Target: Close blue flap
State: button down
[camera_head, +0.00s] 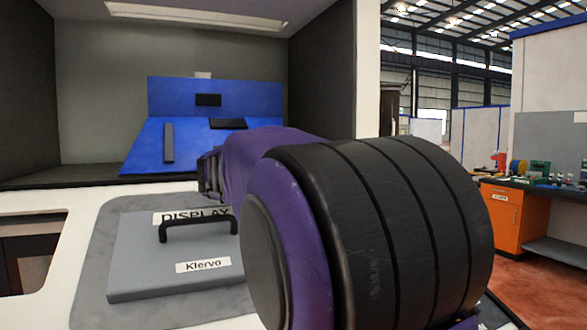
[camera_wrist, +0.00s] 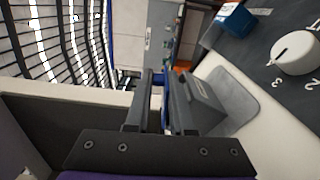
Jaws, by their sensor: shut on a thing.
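A blue sloped panel (camera_head: 190,150) lies in the dark recess in the head view, with a black bar and a dark block on it. A blue upright panel (camera_head: 245,97) with a black square stands behind it. I cannot tell which panel is the flap. My gripper (camera_head: 208,175) is near the sloped panel's lower right edge, partly hidden by my arm. In the wrist view, its two dark fingers (camera_wrist: 163,95) are close together with a narrow blue piece (camera_wrist: 158,84) between them. I cannot tell whether this piece belongs to the flap.
A grey lid marked Klervo (camera_head: 175,265) with a black handle lies below the recess. A blue block (camera_wrist: 236,20) and a white dial (camera_wrist: 296,53) show in the wrist view. An orange cabinet (camera_head: 515,218) stands at the far right.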

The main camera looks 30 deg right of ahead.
jog(key=shift+f+m, duration=0.1)
jog(key=shift+m, duration=0.3)
jog(key=c, duration=0.8)
grip_release()
jog(key=shift+c, duration=0.2)
